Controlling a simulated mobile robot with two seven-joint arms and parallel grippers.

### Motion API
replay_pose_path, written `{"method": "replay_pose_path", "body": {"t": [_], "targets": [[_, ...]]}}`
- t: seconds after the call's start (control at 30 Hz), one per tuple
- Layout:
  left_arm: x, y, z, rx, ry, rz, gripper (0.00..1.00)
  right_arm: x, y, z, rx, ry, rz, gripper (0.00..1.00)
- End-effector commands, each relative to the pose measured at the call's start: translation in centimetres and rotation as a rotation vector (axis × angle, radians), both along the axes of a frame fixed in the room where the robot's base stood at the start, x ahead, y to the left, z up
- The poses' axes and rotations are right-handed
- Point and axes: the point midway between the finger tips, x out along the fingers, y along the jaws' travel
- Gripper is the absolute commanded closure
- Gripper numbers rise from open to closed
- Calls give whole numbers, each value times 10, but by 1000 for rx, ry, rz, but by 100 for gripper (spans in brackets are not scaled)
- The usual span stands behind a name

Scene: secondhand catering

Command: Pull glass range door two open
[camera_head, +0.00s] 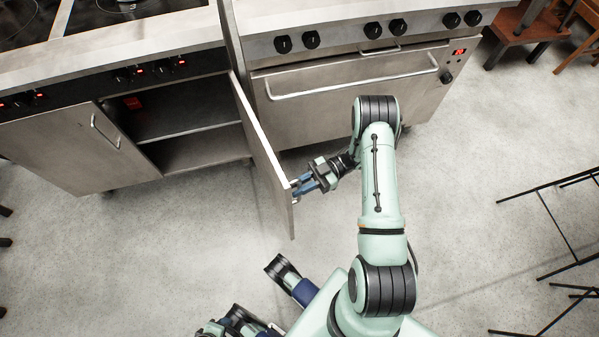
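The range with the black glass top stands at the left, and its front has two doors. The left door (75,148) is closed and has a bar handle. The right door (262,150) stands swung wide open, seen nearly edge-on, and shows the dark cabinet inside (185,110). My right gripper (303,185) is at this door's free edge. Its fingers appear closed around the handle there, which they mostly hide. Parts of my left arm show at the bottom edge, but I cannot make out its gripper.
A second steel range with an oven door (345,95) and knobs stands close to the right of the open door. Black metal frames (550,225) lie at the right, and wooden furniture (525,22) stands at the top right. The grey floor left of the open door is clear.

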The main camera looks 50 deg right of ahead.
Motion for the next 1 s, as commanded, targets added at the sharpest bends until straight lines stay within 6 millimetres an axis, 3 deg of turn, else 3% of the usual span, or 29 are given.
{"method": "replay_pose_path", "body": {"t": [0.3, 0.33, 0.37, 0.73, 0.87, 1.0], "targets": [[0, 0, 0, 0, 1, 0, 57, -1, 0, -2, -3, 5, 0, 100], [0, 0, 0, 0, 0, 0, 57, -1, 0, -2, -3, 5, 0, 74], [0, 0, 0, 0, 0, 0, 57, -1, 0, -2, -3, 5, 0, 66], [0, 0, 0, 0, 0, 0, 57, -2, -4, -1, -2, 1, -1, 66], [0, 0, 0, 0, 1, 0, 57, -8, -20, -1, -4, 1, -4, 66], [0, 0, 0, 0, 1, 0, 57, -20, -48, -1, -6, 1, -4, 66]]}}
